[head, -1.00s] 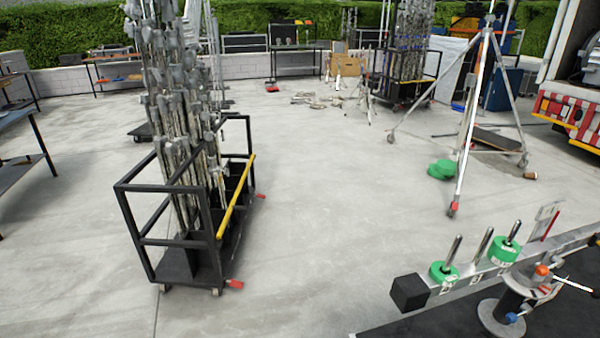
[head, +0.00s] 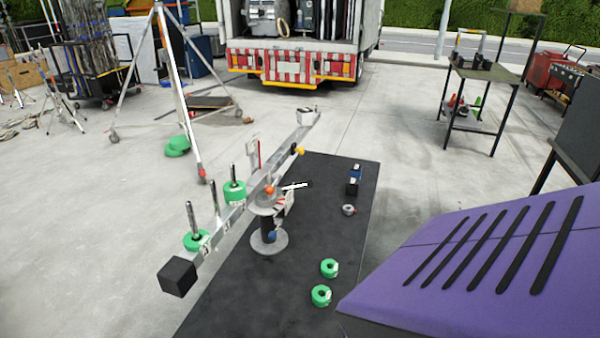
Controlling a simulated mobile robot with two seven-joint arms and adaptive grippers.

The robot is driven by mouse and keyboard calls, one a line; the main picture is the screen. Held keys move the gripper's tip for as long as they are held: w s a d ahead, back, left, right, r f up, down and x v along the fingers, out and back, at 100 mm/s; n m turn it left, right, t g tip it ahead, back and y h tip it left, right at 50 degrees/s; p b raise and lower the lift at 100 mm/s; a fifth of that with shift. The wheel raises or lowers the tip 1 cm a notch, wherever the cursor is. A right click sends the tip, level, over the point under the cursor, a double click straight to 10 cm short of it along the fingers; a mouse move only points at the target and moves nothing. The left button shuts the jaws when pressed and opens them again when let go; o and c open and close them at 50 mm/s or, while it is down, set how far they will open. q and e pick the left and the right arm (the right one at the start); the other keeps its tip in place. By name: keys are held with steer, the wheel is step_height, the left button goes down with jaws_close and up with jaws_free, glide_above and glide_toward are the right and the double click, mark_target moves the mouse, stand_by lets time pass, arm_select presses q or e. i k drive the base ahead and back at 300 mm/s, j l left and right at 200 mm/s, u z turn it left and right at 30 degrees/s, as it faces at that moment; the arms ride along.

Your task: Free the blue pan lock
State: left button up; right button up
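A grey jib arm with a pan head (head: 268,212) stands on a black table (head: 290,290) in the middle of the head view. A small blue knob, probably the blue pan lock (head: 273,235), sits low on the head's post, above the round grey base (head: 269,243). It is too small to tell whether it is tight or loose. An orange knob (head: 269,189) is higher on the head, and a yellow knob (head: 298,150) is on the arm to the right. Neither of my grippers is in view.
Two green weights (head: 236,192) (head: 196,240) sit on the jib's pegs; two green rings (head: 329,268) (head: 320,295) lie on the black top. A tripod stand (head: 183,100) is at back left. A truck (head: 290,68) is behind.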

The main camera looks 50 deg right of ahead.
mark_target(279, 221)
steer(key=z, duration=1.4)
steer(key=k, duration=0.5)
steer(key=k+u, duration=0.15)
steer(key=u, duration=1.15)
steer(key=l+u, duration=0.45)
steer(key=l, duration=1.85)
steer(key=k+l, duration=0.15)
steer(key=l, duration=2.8)
steer(key=k, duration=0.1)
